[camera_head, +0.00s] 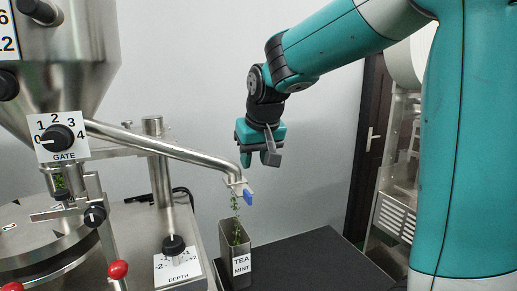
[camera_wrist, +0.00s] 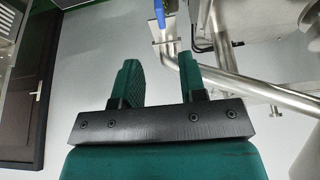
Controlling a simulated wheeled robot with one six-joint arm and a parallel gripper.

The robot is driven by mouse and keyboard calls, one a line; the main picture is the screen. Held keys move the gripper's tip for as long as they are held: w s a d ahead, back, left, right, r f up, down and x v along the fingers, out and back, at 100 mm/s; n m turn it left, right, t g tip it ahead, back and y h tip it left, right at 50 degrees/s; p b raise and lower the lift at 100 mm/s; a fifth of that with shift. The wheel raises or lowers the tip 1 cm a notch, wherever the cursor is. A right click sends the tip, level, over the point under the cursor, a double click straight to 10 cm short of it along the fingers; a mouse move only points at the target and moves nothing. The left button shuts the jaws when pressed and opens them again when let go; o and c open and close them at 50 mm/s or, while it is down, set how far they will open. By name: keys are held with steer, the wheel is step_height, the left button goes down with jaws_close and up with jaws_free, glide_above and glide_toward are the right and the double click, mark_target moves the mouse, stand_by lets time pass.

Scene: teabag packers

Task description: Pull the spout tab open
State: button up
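The blue spout tab (camera_head: 247,197) sits at the end of the metal spout (camera_head: 175,148), beside a small plate. In the wrist view the tab (camera_wrist: 160,14) is at the top, beyond the fingertips, and the spout pipe (camera_wrist: 215,82) runs behind the right finger. My gripper (camera_head: 256,160) is above the spout end in the head view, apart from the tab. Its fingers (camera_wrist: 159,60) are spread with nothing between them. Green leafy bits (camera_head: 236,206) show in a line below the spout, down to a metal tin (camera_head: 238,261) labelled TEA MINT.
The packing machine with its hopper (camera_head: 75,70), GATE dial (camera_head: 57,138), red-knobbed lever (camera_head: 118,270) and DEPTH dial (camera_head: 174,246) fills the left. A black mat or table surface (camera_head: 315,262) lies right of the tin. A dark door (camera_head: 372,140) is behind.

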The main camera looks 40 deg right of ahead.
steer(key=shift+b+v, duration=0.3)
steer(key=shift+v, duration=2.1)
